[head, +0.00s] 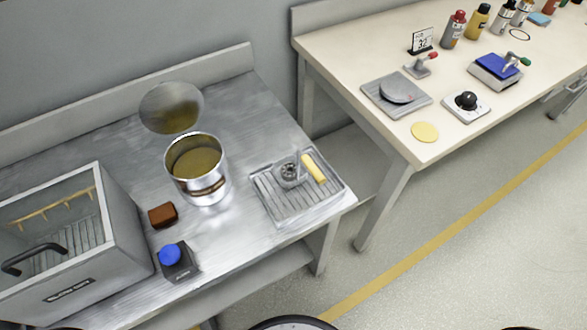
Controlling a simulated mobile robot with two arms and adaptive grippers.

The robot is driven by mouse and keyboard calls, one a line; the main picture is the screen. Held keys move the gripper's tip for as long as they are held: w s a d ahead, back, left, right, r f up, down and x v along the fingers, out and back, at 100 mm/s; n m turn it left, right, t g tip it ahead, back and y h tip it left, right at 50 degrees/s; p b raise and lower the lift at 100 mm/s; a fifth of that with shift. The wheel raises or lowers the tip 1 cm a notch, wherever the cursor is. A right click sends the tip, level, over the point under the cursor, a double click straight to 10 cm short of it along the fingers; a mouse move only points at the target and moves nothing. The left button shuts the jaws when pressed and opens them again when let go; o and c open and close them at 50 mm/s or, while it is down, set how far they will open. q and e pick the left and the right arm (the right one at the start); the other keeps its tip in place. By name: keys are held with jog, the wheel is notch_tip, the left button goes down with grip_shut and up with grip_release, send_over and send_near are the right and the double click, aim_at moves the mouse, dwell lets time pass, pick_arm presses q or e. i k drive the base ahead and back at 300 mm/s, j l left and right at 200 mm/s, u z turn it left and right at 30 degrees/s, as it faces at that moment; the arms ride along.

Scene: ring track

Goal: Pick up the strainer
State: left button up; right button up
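No thing is clearly recognisable as the strainer. The likeliest is a small round metal piece (290,173) with a thin upright part, on a ribbed metal tray (270,204) at the right end of the steel bench. A pale yellow cylinder (314,168), perhaps a handle, lies beside it; I cannot tell whether they are joined. A metal pot (206,188) with yellowish contents stands left of the tray. Behind the pot is a round greyish disc (170,107), perhaps a lid or mesh. Neither of my grippers shows clearly in the head view.
On the steel bench (245,105) are a large grey box with a window (125,225), a brown block (163,214) and a blue-knobbed device (177,262). A cream table (360,45) at right carries bottles, a scale and small devices. A gap separates bench and table.

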aim_at(305, 164)
jog(key=u, duration=0.3)
jog(key=l+u, duration=0.4)
jog(key=k+l+u, duration=0.1)
jog(key=l+u, duration=0.15)
jog(key=u, duration=0.15)
jog(key=k+l+u, duration=0.1)
jog(key=l+u, duration=0.2)
jog(key=u, duration=0.15)
jog(key=k+l, duration=0.15)
jog(key=l, duration=0.15)
